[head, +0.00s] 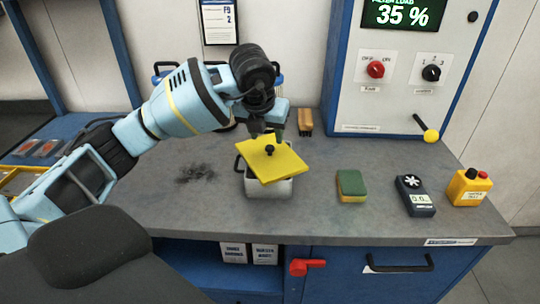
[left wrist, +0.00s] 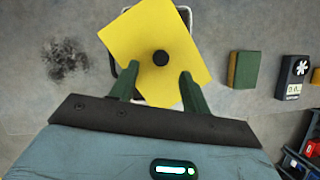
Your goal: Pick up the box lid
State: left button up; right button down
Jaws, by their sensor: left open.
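The yellow box lid (head: 285,165) has a black knob and lies skewed over the light grey box (head: 268,188), its corners past the rim. In the left wrist view, the lid (left wrist: 145,37) partly hides the box and its dark handle. My left gripper (head: 267,135) is over the lid, close to the knob. In the left wrist view, its green fingers (left wrist: 159,71) are open and empty, with the knob just beyond and between their tips. Whether the fingers touch the lid cannot be told. My right gripper is not in view.
A green and yellow sponge (head: 351,186), a dark meter (head: 414,195) and a yellow button box (head: 468,187) stand to the right on the grey bench. A wooden brush (head: 305,121) is behind. A dark smudge (head: 196,173) marks clear bench at left.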

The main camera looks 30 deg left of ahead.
aim_at(270, 147)
pick_arm(q)
jog(key=shift+x, duration=2.55)
jog(key=shift+w, duration=0.1)
grip_shut()
